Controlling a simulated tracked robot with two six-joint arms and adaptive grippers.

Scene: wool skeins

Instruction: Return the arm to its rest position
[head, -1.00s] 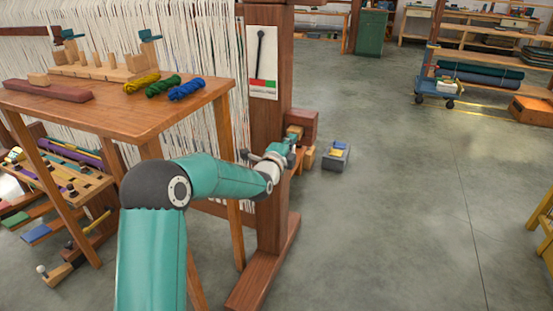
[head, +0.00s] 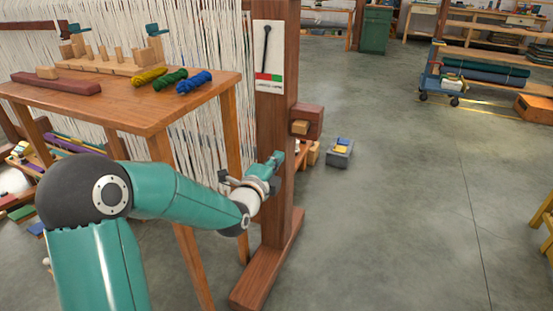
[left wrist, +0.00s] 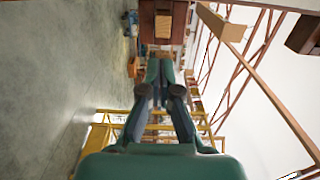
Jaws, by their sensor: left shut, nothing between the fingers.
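My left gripper (head: 277,160) is in front of the brown wooden loom post in the head view, on a teal arm that comes in from the lower left. Its fingers are closed together with nothing between them. The left wrist view also shows the shut gripper (left wrist: 160,68), its two fingers meeting. My right gripper is in neither view. Three wool skeins, yellow (head: 148,76), green (head: 170,79) and blue (head: 194,82), lie on the wooden table (head: 140,113), behind and above the arm, apart from the gripper.
The loom post (head: 273,110) carries a white panel (head: 269,55) with a black lever. A reddish block (head: 308,121) sticks out right of the post. A grey box (head: 339,153) is on the floor. Open concrete floor lies to the right.

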